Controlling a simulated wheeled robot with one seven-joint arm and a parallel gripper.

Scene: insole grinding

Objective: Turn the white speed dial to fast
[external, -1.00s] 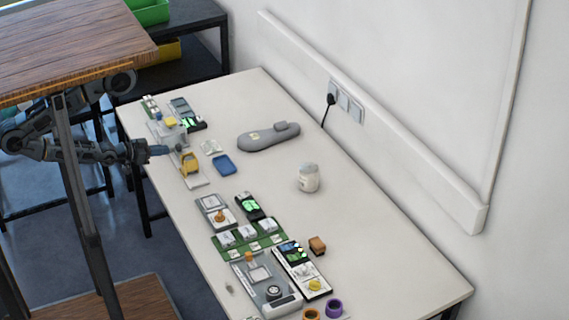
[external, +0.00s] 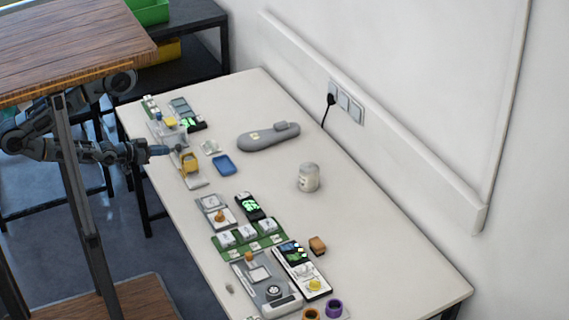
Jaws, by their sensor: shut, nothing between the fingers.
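My gripper (external: 174,149) is at the far left end of the white table, reaching in from the left. It is shut and empty, with its tip beside a small grey and white machine (external: 160,131) and a yellow part (external: 189,163). At this size I cannot make out the white speed dial or its setting. The arm end may hide part of the machine. I cannot tell whether the tip touches anything.
A blue tray (external: 223,165), a grey insole-shaped case (external: 268,137) and a white jar (external: 308,177) stand nearby. Several devices line the table's near edge, with a green board (external: 232,254) among them.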

